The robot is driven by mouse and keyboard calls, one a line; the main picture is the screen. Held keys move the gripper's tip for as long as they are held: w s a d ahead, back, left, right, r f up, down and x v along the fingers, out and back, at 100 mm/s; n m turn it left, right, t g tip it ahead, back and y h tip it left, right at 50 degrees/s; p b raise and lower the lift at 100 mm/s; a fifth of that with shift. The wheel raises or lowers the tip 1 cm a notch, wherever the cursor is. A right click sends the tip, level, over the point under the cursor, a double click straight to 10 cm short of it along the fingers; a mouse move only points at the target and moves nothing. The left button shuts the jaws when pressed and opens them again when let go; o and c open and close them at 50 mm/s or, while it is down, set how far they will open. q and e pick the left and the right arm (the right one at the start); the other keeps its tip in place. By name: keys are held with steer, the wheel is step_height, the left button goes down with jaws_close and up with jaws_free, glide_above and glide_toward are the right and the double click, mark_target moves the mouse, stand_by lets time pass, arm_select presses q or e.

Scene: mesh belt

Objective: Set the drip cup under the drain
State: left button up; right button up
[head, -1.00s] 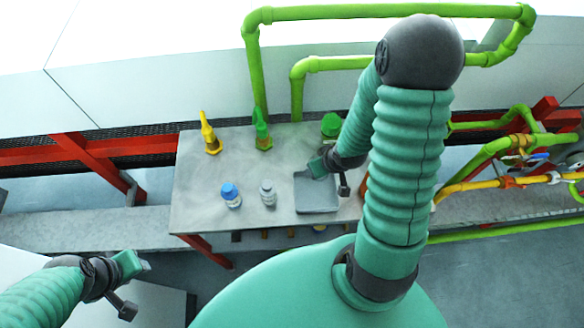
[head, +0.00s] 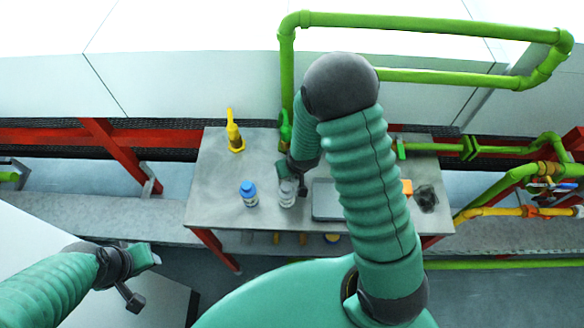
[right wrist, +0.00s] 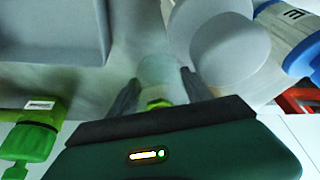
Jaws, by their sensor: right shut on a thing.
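My right gripper (right wrist: 160,88) is shut on a small pale, see-through thing (right wrist: 160,68), which looks like the drip cup; its full shape is unclear. In the head view my right gripper (head: 294,184) is over the bench, right by a grey-white bottle (head: 287,196). That bottle also shows large in the right wrist view (right wrist: 228,42), just beyond the fingers; I cannot tell whether they touch. My left gripper (head: 146,278) is open and empty at the lower left, away from the bench. I cannot make out the drain.
Green pipes (head: 430,22) rise behind. The bench's left part is clear.

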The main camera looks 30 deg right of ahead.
steer(key=shift+w+a+f, duration=0.1)
steer(key=shift+w+a, duration=0.05)
steer(key=shift+a, duration=0.2)
steer(key=shift+d+f, duration=0.1)
steer(key=shift+f, duration=0.05)
steer(key=o, duration=1.1)
steer(key=shift+d, duration=0.15)
steer(key=shift+o, duration=1.2)
steer(key=shift+d, duration=0.25)
arm_select(q)
steer(key=shift+f, duration=0.1)
steer(key=shift+a, duration=0.1)
arm_select(e)
steer(key=shift+a, duration=0.2)
